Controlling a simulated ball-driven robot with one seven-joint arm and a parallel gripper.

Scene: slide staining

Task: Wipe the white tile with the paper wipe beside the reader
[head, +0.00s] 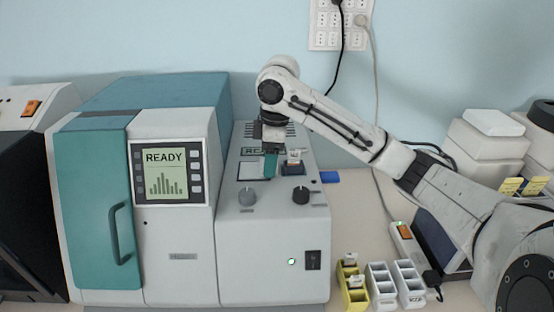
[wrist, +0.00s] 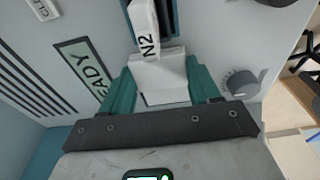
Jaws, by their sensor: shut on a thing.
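My gripper (head: 271,168) points down over the top of the reader's right section, its teal fingers close together. In the wrist view my gripper (wrist: 163,92) is shut on a small white piece (wrist: 160,72); I cannot tell for sure whether this is the paper wipe. The reader (head: 180,240) is white and teal with a READY screen. A pale flat rectangle (head: 249,169), possibly the white tile, lies on its top just left of the fingers. No separate paper wipe is clearly seen beside the reader.
A slide labelled N2 (wrist: 148,35) stands in a dark slot right beside the fingers; it also shows in the head view (head: 293,156). A grey knob (head: 247,196) and a dark knob (head: 301,195) are in front. Small racks (head: 382,285) and a blue pad (head: 330,177) lie right.

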